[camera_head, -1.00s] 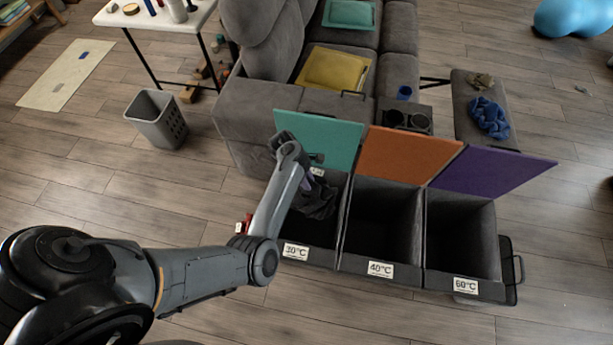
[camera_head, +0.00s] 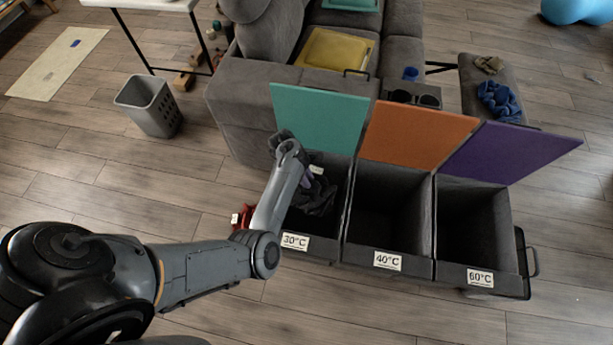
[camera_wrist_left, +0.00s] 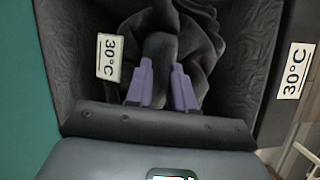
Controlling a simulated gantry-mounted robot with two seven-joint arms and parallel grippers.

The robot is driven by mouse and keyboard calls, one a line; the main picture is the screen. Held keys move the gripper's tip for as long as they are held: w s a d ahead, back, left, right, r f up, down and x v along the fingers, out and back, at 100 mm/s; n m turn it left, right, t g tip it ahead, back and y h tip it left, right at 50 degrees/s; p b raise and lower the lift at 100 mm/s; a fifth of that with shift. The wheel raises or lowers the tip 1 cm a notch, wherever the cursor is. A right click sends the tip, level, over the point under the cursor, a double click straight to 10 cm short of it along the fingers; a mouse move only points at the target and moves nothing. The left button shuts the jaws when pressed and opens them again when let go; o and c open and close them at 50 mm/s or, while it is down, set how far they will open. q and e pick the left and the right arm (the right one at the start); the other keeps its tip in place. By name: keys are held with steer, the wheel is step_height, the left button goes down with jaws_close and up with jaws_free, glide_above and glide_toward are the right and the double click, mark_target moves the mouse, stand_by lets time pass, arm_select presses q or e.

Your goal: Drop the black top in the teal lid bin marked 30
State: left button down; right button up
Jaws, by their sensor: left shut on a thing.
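The black top (camera_head: 318,196) hangs crumpled in the bin marked 30°C (camera_head: 332,222), the left one of three, under the raised teal lid (camera_head: 320,115). My left gripper (camera_head: 306,179) reaches over this bin from the left, partly hidden by its own wrist. In the left wrist view its two purple fingers (camera_wrist_left: 162,66) are shut on the dark cloth of the top (camera_wrist_left: 160,25), between the bin's grey walls. The 30°C label (camera_wrist_left: 295,70) shows at the right there. The lower part of the top is hard to tell from the dark bin inside.
The 40°C bin (camera_head: 348,245) with an orange lid (camera_head: 415,135) and the 60°C bin (camera_head: 440,262) with a purple lid (camera_head: 510,152) stand to the right, looking empty. A sofa (camera_head: 235,110) is behind. A grey basket (camera_head: 148,105) and a red thing (camera_head: 242,214) are left.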

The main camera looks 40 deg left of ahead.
arm_select(q)
steer(key=shift+f, duration=0.2)
steer(key=c, duration=0.9)
jaws_free()
